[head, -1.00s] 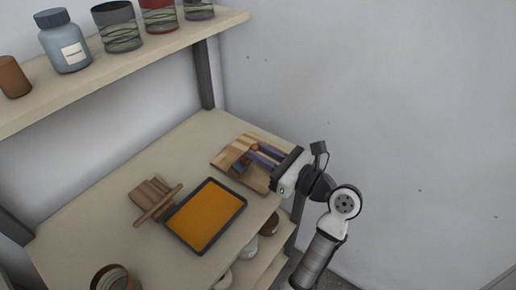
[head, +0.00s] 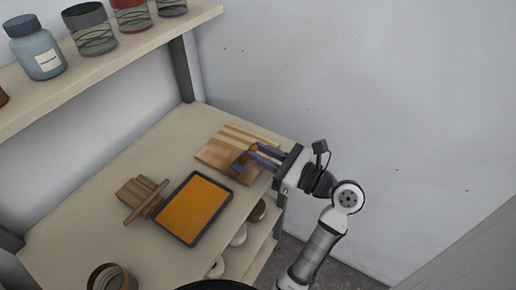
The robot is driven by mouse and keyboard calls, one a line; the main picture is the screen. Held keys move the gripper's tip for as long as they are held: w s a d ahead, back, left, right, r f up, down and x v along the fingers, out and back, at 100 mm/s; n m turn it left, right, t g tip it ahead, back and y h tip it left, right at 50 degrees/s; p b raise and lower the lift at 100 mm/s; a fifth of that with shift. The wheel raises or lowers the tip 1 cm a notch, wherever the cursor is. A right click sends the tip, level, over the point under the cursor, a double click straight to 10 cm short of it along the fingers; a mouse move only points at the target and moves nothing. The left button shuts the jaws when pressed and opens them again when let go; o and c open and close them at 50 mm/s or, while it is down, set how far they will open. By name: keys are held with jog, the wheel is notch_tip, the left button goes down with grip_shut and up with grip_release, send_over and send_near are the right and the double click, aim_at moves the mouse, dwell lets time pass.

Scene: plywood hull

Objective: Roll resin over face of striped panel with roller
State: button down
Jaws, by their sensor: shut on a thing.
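The striped panel (head: 222,147), in light and darker wood bands, lies flat at the right end of the bench. My gripper (head: 258,155) reaches in from the right over the panel, its purple-blue fingers shut on the roller. A small blue part with brown beside it (head: 240,164) shows at the fingertips, seemingly the roller; its handle is mostly hidden by the fingers. It is low over the panel's right part; I cannot tell whether it touches. A dark-rimmed tray of orange resin (head: 195,209) lies to the left of the panel.
A wooden piece with a rod across it (head: 142,197) lies left of the tray. An open round container (head: 110,278) stands at the front left. A shelf with jars (head: 90,28) hangs above the back. Bowls (head: 238,235) sit under the bench. Bare bench lies behind the tray.

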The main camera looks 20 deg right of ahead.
jog(key=shift+f+p+x, duration=0.35)
jog(key=shift+p+x, duration=1)
jog(key=shift+x, duration=4.65)
jog(key=v, duration=1.2)
jog(key=shift+r, duration=0.25)
jog(key=v, duration=0.2)
jog(key=shift+s+d+r, duration=0.2)
jog(key=shift+s, duration=0.1)
notch_tip(320, 180, up, 6)
jog(key=c, duration=1.9)
grip_release()
grip_shut()
